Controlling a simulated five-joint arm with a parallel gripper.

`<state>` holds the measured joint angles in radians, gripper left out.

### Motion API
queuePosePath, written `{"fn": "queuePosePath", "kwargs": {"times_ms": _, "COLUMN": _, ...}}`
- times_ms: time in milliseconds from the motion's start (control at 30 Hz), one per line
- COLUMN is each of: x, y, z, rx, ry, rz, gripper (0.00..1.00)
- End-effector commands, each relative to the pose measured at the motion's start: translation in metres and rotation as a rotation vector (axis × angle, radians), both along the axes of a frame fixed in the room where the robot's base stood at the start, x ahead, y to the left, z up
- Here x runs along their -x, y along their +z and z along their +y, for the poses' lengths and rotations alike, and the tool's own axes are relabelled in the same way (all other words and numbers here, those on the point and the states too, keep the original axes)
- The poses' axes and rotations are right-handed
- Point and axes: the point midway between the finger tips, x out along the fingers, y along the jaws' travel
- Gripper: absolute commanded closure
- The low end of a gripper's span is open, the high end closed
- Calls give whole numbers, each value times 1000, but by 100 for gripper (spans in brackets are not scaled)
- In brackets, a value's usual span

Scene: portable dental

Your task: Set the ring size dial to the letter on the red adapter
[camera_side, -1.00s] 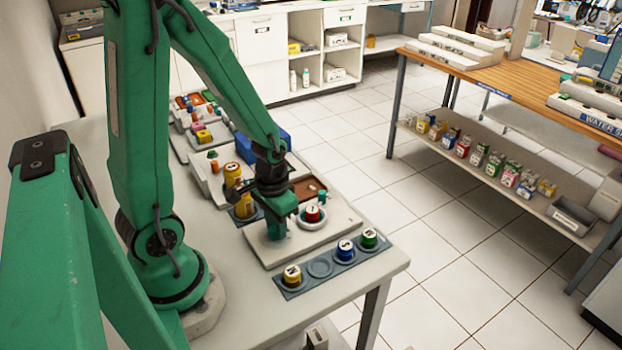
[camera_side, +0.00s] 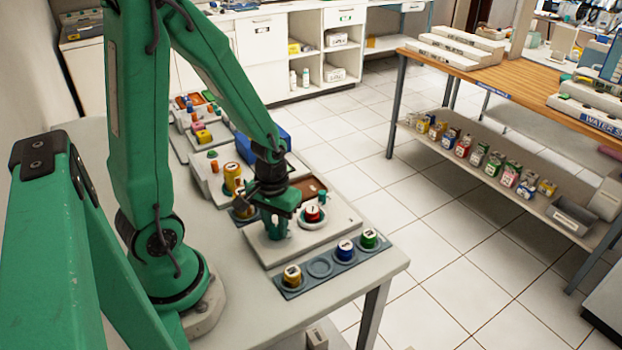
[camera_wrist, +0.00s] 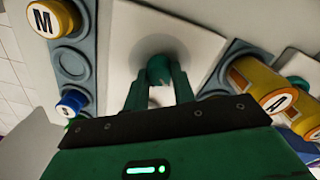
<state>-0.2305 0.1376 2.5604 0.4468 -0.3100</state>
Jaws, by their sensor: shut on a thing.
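The red adapter (camera_side: 312,213) stands upright in a round white seat on the white base plate (camera_side: 337,212), right of my gripper. The letter on its pale top is too small to read. My gripper (camera_side: 276,232) points down at the left part of this plate. In the wrist view its fingers (camera_wrist: 160,88) are shut on a small green knob (camera_wrist: 158,66), which appears to be the ring size dial. A round shaded patch surrounds it on the white surface. The fingers hide most of the knob, and no dial letters can be read.
A grey rack (camera_side: 320,268) along the front holds a yellow adapter marked M (camera_wrist: 50,18), a blue one (camera_side: 345,249) and a green one (camera_side: 369,238), with one empty socket. Yellow adapters, including one marked A (camera_wrist: 277,101), stand close behind my gripper.

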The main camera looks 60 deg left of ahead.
Motion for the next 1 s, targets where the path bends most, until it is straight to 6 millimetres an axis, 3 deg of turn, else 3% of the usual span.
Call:
{"fn": "queuePosePath", "kwargs": {"times_ms": 33, "x": -2, "y": 1, "z": 0, "rx": -1, "ry": 1, "rz": -4, "gripper": 97}}
{"fn": "queuePosePath", "kwargs": {"times_ms": 67, "x": -2, "y": 1, "z": 0, "rx": -1, "ry": 1, "rz": -4, "gripper": 73}}
{"fn": "queuePosePath", "kwargs": {"times_ms": 167, "x": -1, "y": 1, "z": 0, "rx": -1, "ry": 0, "rz": -4, "gripper": 53}}
{"fn": "queuePosePath", "kwargs": {"times_ms": 667, "x": -1, "y": 4, "z": 0, "rx": 0, "ry": -1, "rz": -2, "gripper": 53}}
{"fn": "queuePosePath", "kwargs": {"times_ms": 1000, "x": -1, "y": 27, "z": 0, "rx": -1, "ry": -1, "rz": -5, "gripper": 53}}
